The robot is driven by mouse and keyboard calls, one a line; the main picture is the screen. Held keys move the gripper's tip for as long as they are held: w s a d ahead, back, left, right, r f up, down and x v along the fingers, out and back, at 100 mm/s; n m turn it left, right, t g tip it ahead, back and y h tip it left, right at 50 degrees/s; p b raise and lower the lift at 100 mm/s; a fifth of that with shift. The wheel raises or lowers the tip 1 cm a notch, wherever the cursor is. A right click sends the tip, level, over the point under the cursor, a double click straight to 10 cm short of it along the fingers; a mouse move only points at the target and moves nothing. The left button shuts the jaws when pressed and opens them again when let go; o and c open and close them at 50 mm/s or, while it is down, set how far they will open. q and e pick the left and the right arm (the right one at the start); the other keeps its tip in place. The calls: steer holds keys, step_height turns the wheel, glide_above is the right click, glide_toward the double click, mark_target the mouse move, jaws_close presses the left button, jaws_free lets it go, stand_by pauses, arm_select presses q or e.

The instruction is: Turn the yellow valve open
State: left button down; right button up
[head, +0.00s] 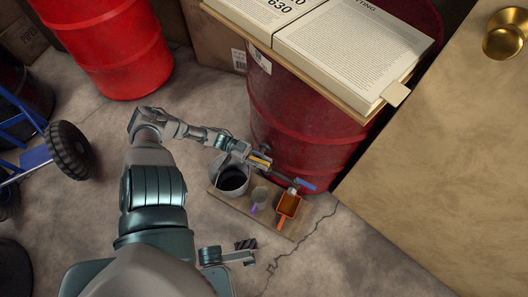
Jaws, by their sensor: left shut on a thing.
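The yellow valve (260,161) is a small handle on the front of the dark red drum (300,125), low down. My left gripper (255,158) reaches it from the left and is shut on it; the fingers hide part of the handle. A blue valve handle (305,184) is to its right, on the dark pipe. A pale bucket (230,178) with dark content stands just below my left gripper. My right gripper (246,251) seems to show in part at the bottom centre, with dark ridged pads; its opening is unclear.
A wooden board (224,201) bears the bucket, a cup (260,196) and an orange scoop-like container (288,205). An open book (350,50) lies above the drum. A cabinet (440,160) closes off the right. A bright red drum (108,45) and a cart wheel (70,150) stand left.

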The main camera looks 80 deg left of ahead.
mark_target(264, 161)
arm_select(q)
steer(key=shift+a, duration=0.1)
stand_by(0.7)
steer(key=c, duration=1.1)
jaws_free()
steer(key=shift+f, duration=0.1)
step_height(264, 161, up, 10)
steer(key=shift+w+f, duration=0.1)
